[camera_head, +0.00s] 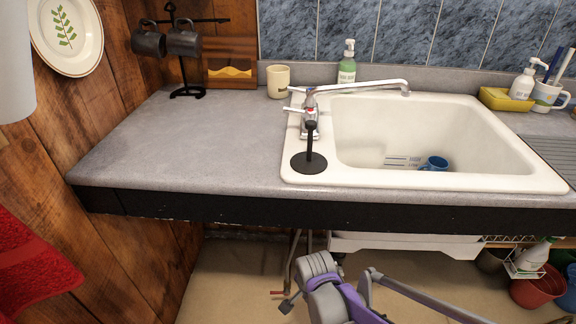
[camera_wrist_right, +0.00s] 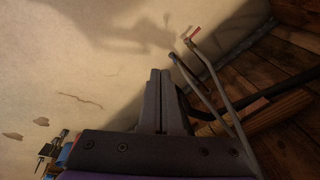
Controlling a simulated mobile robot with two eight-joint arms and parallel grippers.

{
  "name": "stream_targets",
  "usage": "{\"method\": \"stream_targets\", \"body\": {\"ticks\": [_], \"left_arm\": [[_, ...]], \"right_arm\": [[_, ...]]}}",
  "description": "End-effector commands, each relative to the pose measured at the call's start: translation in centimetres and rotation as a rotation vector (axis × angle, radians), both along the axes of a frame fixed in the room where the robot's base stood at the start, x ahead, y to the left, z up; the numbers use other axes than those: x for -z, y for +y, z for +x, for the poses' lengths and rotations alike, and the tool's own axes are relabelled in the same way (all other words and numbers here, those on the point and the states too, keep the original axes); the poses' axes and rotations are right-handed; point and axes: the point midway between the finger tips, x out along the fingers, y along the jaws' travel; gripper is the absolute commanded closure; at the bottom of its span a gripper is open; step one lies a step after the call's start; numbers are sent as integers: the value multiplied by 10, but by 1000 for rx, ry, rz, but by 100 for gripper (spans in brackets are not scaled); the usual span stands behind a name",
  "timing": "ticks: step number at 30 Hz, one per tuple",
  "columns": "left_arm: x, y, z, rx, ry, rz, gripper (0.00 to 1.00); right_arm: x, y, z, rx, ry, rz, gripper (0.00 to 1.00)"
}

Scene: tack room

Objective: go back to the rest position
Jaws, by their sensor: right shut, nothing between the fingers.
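My right gripper (camera_head: 287,306) is low in front of the counter, below its front edge, at the bottom middle of the head view. In the right wrist view the two dark fingers of the right gripper (camera_wrist_right: 160,74) lie together, shut with nothing between them. The purple and grey right arm comes up from the bottom edge of the head view. My left gripper does not show in either view.
The grey counter (camera_head: 185,140) holds a white sink (camera_head: 440,125) with a black plunger-like thing (camera_head: 309,160) on its rim. Metal pipes (camera_wrist_right: 210,75) run beneath, close to the right gripper. A red bucket (camera_head: 537,289) stands under the counter at right. A red towel (camera_head: 35,255) hangs at left.

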Motion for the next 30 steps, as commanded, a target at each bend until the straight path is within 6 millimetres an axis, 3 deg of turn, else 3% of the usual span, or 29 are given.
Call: {"method": "stream_targets", "body": {"ticks": [3, 10, 15, 24, 30], "left_arm": [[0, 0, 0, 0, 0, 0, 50], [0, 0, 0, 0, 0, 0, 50], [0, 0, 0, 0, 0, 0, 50], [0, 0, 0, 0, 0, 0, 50], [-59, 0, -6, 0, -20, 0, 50]], "right_arm": [[-31, -34, -33, -149, -27, -36, 100], [-64, -82, -103, -448, -81, -125, 100], [-71, -105, -149, -637, -114, -196, 100], [-63, -125, -207, -873, -148, -299, 100], [-122, -125, -211, -881, -168, -311, 100]]}}
